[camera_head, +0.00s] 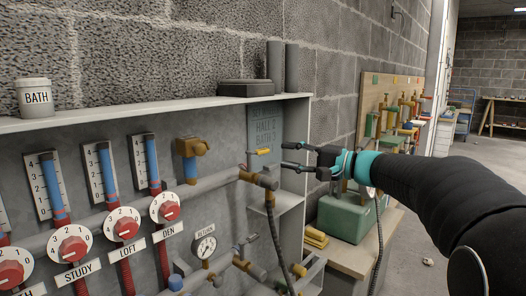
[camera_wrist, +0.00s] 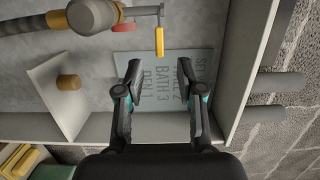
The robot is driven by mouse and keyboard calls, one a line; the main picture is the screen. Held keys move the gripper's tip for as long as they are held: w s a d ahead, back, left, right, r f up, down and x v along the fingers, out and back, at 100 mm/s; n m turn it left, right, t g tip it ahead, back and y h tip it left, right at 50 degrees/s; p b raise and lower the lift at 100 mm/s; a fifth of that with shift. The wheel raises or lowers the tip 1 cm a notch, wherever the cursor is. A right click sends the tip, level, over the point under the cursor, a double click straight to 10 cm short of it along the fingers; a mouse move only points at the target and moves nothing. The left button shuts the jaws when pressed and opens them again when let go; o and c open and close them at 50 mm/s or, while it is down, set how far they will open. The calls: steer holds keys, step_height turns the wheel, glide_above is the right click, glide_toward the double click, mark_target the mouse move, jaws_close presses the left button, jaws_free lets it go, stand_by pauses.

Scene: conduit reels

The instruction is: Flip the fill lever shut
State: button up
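The fill lever has a yellow grip (camera_head: 262,151) and sticks out near the brass valve (camera_head: 258,179) at the right end of the grey pipe. In the wrist view the yellow grip (camera_wrist: 159,41) hangs from a thin metal arm beside the round valve body (camera_wrist: 94,14). My gripper (camera_head: 285,155) is open and empty, to the right of the lever in the head view. In the wrist view my gripper (camera_wrist: 158,70) has a finger on each side of the lever's line, and the grip's end lies just ahead of the fingertips. No contact shows.
A lettered plate (camera_wrist: 155,90) is on the panel behind the fingers. A dark hose (camera_head: 276,238) hangs below the valve. A small shelf (camera_head: 288,202) and the cabinet's side wall (camera_wrist: 240,70) are close by. Several gauges and red dials (camera_head: 73,245) stand left.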

mark_target(266, 152)
steer(key=x, duration=0.8)
steer(key=shift+a+p, duration=0.1)
steer(key=shift+p, duration=0.25)
jaws_close()
